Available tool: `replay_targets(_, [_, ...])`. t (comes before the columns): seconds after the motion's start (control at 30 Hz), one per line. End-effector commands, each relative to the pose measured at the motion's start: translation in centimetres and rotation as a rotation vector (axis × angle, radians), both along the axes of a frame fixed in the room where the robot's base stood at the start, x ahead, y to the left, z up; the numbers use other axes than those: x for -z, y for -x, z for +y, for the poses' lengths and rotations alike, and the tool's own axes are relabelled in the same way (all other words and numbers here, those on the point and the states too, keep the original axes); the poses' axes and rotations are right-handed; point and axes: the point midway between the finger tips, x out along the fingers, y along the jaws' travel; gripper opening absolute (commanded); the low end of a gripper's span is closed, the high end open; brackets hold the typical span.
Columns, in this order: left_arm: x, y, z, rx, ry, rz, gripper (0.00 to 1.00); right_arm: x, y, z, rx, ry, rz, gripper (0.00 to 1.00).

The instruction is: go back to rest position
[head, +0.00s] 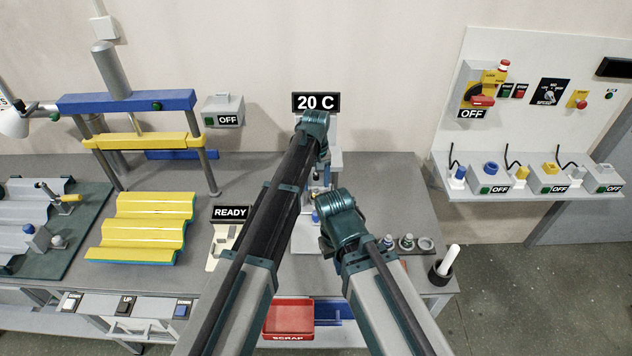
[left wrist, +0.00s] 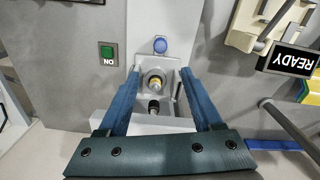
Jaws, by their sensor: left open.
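My left arm reaches in from the left to the machine under the 20 C sign (head: 316,102). In the head view the arm covers much of that machine, and I cannot make out the left fingers clearly there. In the left wrist view my left gripper (left wrist: 160,72) is open. Its two blue fingers stand either side of a round fitting with a yellowish centre (left wrist: 154,82) on the grey machine. Nothing is seen gripped. A blue button (left wrist: 160,45) is just beyond the fingertips. My right arm shows at lower middle, but its gripper is not visible.
A READY sign (head: 230,212) stands left of my arm. A red scrap bin (head: 288,318) is low in front. A dark cup (head: 440,270) stands at the bench's right corner.

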Motion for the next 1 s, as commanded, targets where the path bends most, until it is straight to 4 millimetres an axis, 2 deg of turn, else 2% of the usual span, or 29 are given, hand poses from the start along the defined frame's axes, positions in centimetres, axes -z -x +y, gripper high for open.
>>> replay_targets(0.23, [0.0,0.1,0.1,0.000,0.000,0.000,0.67,0.0,0.0,0.0,0.000,0.000,0.000,0.00])
replay_targets(0.33, [0.0,1.5,1.4,0.008,0.000,-0.003,0.67,0.0,0.0,0.0,0.000,0.000,0.000,0.00])
replay_targets(0.37, [0.0,2.4,2.1,0.014,0.001,-0.005,0.67,0.0,0.0,0.0,0.000,0.000,0.000,0.00])
replay_targets(0.5, [0.0,8.2,7.1,0.063,0.002,-0.021,0.67,0.0,0.0,0.0,0.000,0.000,0.000,0.00])
replay_targets(0.6, [0.0,11.7,9.9,0.100,0.003,-0.032,0.67,0.0,0.0,0.0,0.000,0.000,0.000,0.00])
replay_targets(0.8, [0.0,17.0,13.5,0.157,0.000,-0.049,0.67,0.0,0.0,0.0,0.000,0.000,0.000,0.00])
replay_targets(1.0, [0.0,21.7,16.1,0.201,-0.005,-0.062,0.67,0.0,0.0,0.0,0.000,0.000,0.000,0.00])
